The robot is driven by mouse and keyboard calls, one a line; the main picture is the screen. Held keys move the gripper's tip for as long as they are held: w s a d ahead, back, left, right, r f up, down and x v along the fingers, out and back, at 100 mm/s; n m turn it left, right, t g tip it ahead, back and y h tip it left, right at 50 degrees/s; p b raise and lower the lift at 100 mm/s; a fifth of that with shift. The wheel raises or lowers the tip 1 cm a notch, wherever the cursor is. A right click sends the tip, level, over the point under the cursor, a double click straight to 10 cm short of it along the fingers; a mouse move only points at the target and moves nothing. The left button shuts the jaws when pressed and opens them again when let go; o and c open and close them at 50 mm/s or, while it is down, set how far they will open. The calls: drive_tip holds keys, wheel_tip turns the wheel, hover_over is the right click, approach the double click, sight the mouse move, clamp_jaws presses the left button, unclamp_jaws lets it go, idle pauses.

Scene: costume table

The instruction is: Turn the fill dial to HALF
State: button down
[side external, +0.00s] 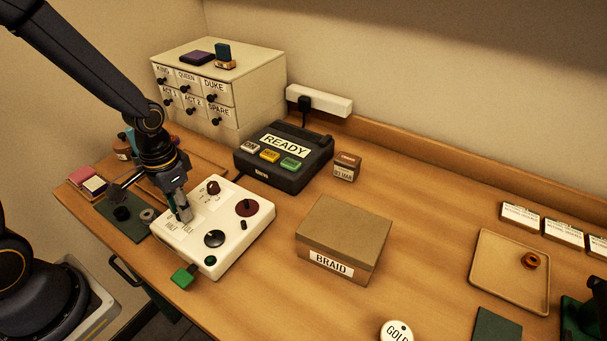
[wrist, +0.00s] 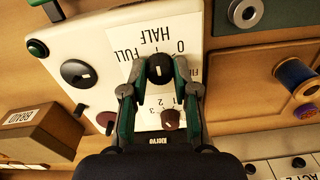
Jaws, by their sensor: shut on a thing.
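The white control box (side external: 232,245) sits at the left of the table. In the wrist view, the fill dial (wrist: 160,67) is a black knob on its face, with the labels 0, FULL and HALF (wrist: 152,34) printed around it. My gripper (side external: 184,214) is down on the box and shut on this dial; the wrist view shows a fingertip on either side (wrist: 160,80). A small pale mark shows on the knob, but its exact direction is hard to tell. In the side view, the fingers hide the dial.
The box also bears a red-brown knob marked 1 2 3 (wrist: 171,119), a black knob (side external: 214,238), a dark red knob (side external: 247,207) and a green button (side external: 210,261). The READY console (side external: 285,155) stands behind it. The BRAID box (side external: 343,240) stands to its right.

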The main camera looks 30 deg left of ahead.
drive_tip(key=c, duration=0.9)
unclamp_jaws()
drive_tip(key=shift+o, duration=0.2)
wheel_tip(320, 180, up, 12)
drive_tip(key=s+d+r+n+t, duration=0.1)
drive_tip(key=s+r+t, duration=0.4)
drive_tip(key=s+r, duration=0.2)
drive_tip(key=shift+d+r+t, duration=0.3)
drive_tip(key=shift+r, duration=0.4)
